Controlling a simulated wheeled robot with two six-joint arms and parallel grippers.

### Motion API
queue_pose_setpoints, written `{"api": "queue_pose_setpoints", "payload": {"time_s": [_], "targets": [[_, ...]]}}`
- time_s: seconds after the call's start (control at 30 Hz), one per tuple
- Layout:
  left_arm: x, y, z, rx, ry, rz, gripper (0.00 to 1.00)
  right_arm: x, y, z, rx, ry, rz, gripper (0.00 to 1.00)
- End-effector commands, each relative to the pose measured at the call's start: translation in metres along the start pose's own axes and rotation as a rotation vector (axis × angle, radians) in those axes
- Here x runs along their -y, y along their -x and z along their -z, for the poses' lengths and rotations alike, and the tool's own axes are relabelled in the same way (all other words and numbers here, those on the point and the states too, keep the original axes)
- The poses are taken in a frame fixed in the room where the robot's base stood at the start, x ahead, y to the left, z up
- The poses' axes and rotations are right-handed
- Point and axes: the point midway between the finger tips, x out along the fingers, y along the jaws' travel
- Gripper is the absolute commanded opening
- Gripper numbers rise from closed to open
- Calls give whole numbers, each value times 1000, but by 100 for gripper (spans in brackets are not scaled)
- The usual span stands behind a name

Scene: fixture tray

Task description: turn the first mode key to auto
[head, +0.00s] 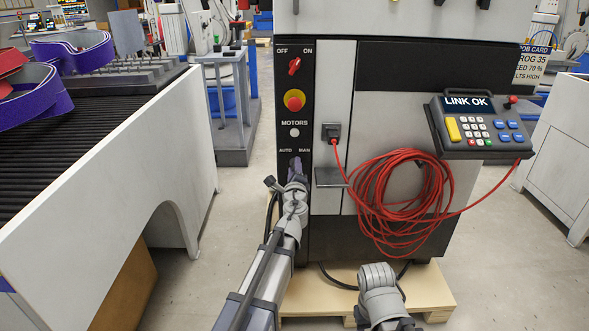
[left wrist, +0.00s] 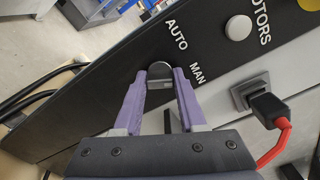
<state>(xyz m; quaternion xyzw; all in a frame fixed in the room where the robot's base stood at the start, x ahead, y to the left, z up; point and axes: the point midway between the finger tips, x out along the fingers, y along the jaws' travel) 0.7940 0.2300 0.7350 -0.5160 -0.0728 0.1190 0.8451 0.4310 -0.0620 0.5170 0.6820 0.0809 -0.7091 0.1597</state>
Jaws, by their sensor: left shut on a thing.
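The mode key (left wrist: 160,70) is a dark grey rounded piece on the black control panel (head: 293,210), below the AUTO and MAN labels. My left gripper (head: 295,170) is at the panel, and its purple fingers hide the key in the head view. In the left wrist view my left gripper (left wrist: 160,80) has one finger on each side of the key and is shut on it. I cannot tell which label the key points to. My right gripper is not in view; only part of my right arm shows at the bottom of the head view.
Above the key are the MOTORS button (head: 294,132), a yellow-and-red stop button (head: 294,100) and a red OFF/ON switch (head: 295,66). To the right are a plugged red cable (head: 400,200) in coils and a pendant (head: 480,127) reading LINK OK. A conveyor (head: 110,165) stands left.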

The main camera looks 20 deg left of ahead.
Motion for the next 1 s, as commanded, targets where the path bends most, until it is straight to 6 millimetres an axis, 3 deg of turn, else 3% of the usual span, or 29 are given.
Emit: {"api": "queue_pose_setpoints", "payload": {"time_s": [1.0], "targets": [[-1,1,0,0,840,0,0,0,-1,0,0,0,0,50]]}}
